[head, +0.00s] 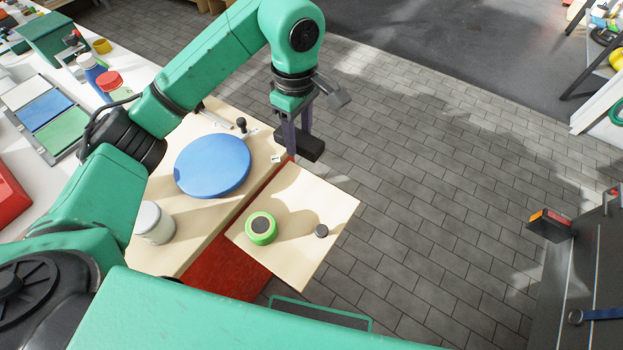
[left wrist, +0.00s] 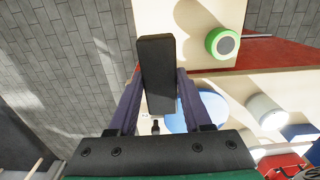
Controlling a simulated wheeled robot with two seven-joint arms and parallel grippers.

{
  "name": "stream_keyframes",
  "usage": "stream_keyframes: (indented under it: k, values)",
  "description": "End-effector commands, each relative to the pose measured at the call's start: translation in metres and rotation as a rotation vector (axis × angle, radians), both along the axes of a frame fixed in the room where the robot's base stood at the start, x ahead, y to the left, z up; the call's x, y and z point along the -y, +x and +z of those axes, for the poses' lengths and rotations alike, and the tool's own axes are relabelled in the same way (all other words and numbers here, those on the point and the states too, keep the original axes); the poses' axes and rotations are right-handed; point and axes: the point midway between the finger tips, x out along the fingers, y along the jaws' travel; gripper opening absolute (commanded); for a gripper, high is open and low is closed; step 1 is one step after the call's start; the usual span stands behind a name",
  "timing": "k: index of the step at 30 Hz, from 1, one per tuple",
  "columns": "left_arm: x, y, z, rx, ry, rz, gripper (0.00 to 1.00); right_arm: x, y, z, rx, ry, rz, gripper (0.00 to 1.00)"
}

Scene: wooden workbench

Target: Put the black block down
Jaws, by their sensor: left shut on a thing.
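The black block (head: 313,149) is held between the fingers of my left gripper (head: 297,133). The gripper is shut on it, above the far edge of the wooden bench (head: 180,252). In the left wrist view the block (left wrist: 157,60) is long and dark, and the fingers (left wrist: 156,85) grip its sides. It looks raised off the surface, but its exact height is hard to tell. My right gripper is not in view.
A blue disc (head: 212,166), a white jar (head: 153,223) and a small black-knobbed item (head: 241,125) stand on the bench. Open floor lies right.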

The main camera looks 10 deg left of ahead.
Motion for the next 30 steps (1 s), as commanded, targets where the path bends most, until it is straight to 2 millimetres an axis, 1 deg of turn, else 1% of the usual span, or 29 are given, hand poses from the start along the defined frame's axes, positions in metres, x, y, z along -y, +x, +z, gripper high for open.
stream_keyframes:
  k: [1, 2, 5, 6, 9, 10, 15, 19, 21, 29, 30]
  values:
    - [0.001, -0.002, -0.021, -0.01, -0.003, -0.002, 0.0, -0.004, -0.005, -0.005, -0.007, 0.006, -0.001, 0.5]
    - [0.0, -0.002, -0.031, -0.011, -0.002, -0.002, 0.0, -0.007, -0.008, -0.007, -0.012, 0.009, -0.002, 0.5]
    - [-0.001, -0.003, -0.06, -0.009, 0.0, -0.001, 0.0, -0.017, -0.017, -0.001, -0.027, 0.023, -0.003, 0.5]
    - [0.0, -0.002, -0.073, -0.009, -0.001, 0.0, 0.0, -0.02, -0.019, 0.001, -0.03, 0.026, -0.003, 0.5]
    - [0.0, -0.002, -0.103, -0.008, 0.0, 0.0, 0.0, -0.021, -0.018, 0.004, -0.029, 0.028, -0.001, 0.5]
    - [0.0, -0.002, -0.11, -0.006, 0.0, -0.001, 0.0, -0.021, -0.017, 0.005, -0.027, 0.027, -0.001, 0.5]
    - [0.0, -0.001, -0.136, -0.003, 0.0, -0.001, 0.0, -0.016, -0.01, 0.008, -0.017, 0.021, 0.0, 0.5]
    - [0.0, -0.002, -0.161, -0.006, -0.001, -0.001, 0.0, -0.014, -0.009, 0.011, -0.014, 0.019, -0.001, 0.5]
    - [0.0, -0.001, -0.17, -0.002, 0.0, -0.002, 0.0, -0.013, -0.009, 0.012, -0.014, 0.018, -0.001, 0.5]
    - [-0.001, -0.001, -0.173, 0.0, 0.0, -0.003, 0.0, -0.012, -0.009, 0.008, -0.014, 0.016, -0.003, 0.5]
    - [-0.001, -0.001, -0.174, 0.0, 0.001, -0.003, 0.53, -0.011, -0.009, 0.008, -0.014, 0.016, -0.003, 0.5]
